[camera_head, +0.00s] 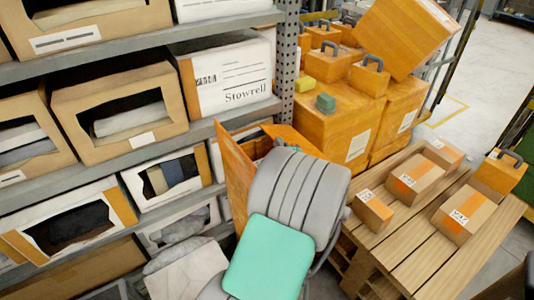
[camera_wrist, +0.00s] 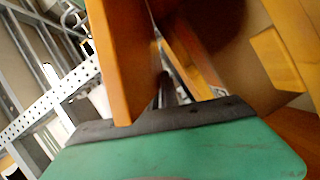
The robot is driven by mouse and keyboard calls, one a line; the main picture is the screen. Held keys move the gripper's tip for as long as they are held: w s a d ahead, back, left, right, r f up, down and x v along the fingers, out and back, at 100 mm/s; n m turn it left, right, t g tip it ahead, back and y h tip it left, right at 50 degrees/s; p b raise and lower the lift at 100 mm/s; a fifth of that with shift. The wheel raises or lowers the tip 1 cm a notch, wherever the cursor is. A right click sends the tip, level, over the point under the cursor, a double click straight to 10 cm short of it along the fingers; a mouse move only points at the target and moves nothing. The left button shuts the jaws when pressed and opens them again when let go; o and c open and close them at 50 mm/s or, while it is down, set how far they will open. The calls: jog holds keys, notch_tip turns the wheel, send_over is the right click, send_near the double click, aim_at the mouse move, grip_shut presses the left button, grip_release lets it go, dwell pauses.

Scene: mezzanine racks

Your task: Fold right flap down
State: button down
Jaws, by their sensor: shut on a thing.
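A carton with orange flaps is mostly hidden behind my arm in the head view. One tall orange flap (camera_head: 234,168) stands up at its left, and another orange flap (camera_head: 297,139) shows behind my arm. In the wrist view, an upright orange panel (camera_wrist: 119,60) runs down to the dark edge of my green gripper. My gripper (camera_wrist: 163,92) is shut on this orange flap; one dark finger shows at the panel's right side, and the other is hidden. The brown carton inside (camera_wrist: 225,45) is at the right. I cannot tell for sure which flap is held.
A rack with open boxes (camera_head: 118,112) and a white Stowrell box (camera_head: 228,78) stands at the left. Orange cases (camera_head: 335,117) are stacked behind. A wooden pallet (camera_head: 405,245) with small cartons (camera_head: 415,179) is at the right, close to my arm. Open floor lies at the far right.

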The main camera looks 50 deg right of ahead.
jog(key=shift+f, duration=0.1)
jog(key=c, duration=1.6)
grip_release()
jog(key=v, duration=0.7)
jog(key=shift+s+a+b, duration=0.3)
jog(key=shift+a, duration=0.05)
